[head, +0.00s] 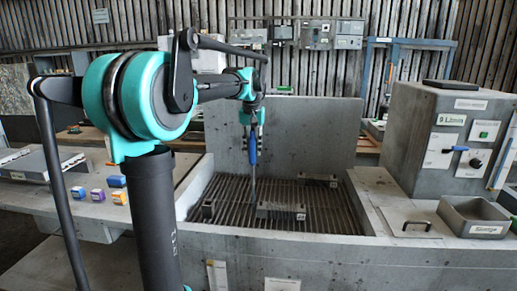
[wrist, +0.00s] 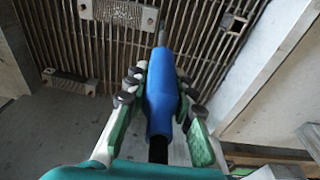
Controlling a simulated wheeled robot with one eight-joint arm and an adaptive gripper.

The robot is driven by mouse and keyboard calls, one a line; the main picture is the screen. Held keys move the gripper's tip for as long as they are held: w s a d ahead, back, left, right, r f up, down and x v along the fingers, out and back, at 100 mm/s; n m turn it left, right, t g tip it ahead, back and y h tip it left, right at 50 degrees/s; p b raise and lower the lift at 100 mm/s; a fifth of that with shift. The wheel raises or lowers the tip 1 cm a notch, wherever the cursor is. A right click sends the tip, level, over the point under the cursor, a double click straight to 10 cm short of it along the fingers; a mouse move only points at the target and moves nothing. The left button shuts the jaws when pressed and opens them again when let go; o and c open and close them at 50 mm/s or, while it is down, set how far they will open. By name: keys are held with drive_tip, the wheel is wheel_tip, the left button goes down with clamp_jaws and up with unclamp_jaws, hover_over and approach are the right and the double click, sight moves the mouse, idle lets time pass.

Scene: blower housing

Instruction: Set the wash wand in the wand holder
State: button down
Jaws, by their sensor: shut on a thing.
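The wash wand (head: 253,151) has a blue handle and a thin metal tube. It hangs upright over the slatted floor of the wash basin in the head view, its tube pointing down. My gripper (head: 253,131) is shut on the blue handle from above. In the wrist view the blue handle (wrist: 161,95) lies between the two fingers of my gripper (wrist: 160,82), and the tube points away towards the slats. I cannot tell from the head view whether the tube's tip touches anything. I cannot make out the wand holder with certainty.
The grey basin (head: 285,135) has a tall back wall and side rims. Several metal blocks, one of them in the middle (head: 281,211), lie on its slats. A control box (head: 445,140) and an open grey bin (head: 475,215) stand right. Small coloured boxes (head: 97,195) sit left.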

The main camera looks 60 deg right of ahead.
drive_tip(key=w+a, duration=1.2)
drive_tip(key=w, duration=0.1)
drive_tip(key=shift+w, duration=0.25)
idle(1.1)
idle(0.5)
drive_tip(key=shift+f, duration=4.05)
drive_tip(key=shift+f, duration=1)
